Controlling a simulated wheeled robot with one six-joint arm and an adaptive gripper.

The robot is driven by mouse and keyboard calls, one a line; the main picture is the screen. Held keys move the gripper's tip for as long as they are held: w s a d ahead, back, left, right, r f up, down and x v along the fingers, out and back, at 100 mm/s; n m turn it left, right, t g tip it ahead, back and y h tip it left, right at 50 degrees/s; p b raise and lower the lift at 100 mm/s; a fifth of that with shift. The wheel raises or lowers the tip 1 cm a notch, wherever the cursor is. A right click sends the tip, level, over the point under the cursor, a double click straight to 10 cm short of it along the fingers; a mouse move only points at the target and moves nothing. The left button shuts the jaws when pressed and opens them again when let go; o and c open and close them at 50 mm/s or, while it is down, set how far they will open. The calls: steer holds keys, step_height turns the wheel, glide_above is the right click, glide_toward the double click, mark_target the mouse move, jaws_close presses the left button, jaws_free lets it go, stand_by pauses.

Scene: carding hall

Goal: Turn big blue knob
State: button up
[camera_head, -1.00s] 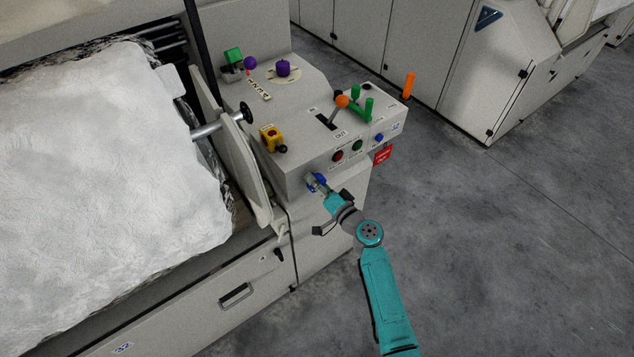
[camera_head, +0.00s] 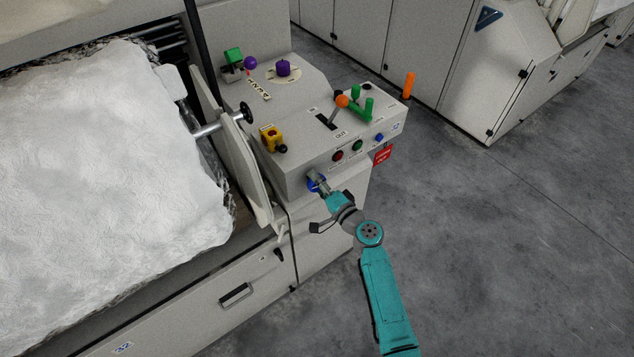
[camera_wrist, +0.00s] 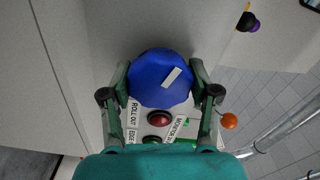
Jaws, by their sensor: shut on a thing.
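The big blue knob (camera_wrist: 155,82) fills the space between my fingers in the wrist view, with a pale pointer mark slanting on its face. It sits on the front face of the grey control box, and in the head view only part of the knob (camera_head: 312,185) shows behind my gripper (camera_head: 320,184). In the wrist view my gripper (camera_wrist: 162,85) is shut on the knob, one finger against each side.
A red button (camera_wrist: 159,118) is close beside the knob, with labels around it. On the box top are a yellow switch (camera_head: 271,138), an orange-tipped lever (camera_head: 341,102) and green handles (camera_head: 362,107). White fibre (camera_head: 100,160) lies at left.

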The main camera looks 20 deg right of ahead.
steer(key=shift+m, duration=1.9)
steer(key=o, duration=1.2)
steer(key=shift+c, duration=0.2)
steer(key=shift+s, duration=0.1)
steer(key=v, duration=1.2)
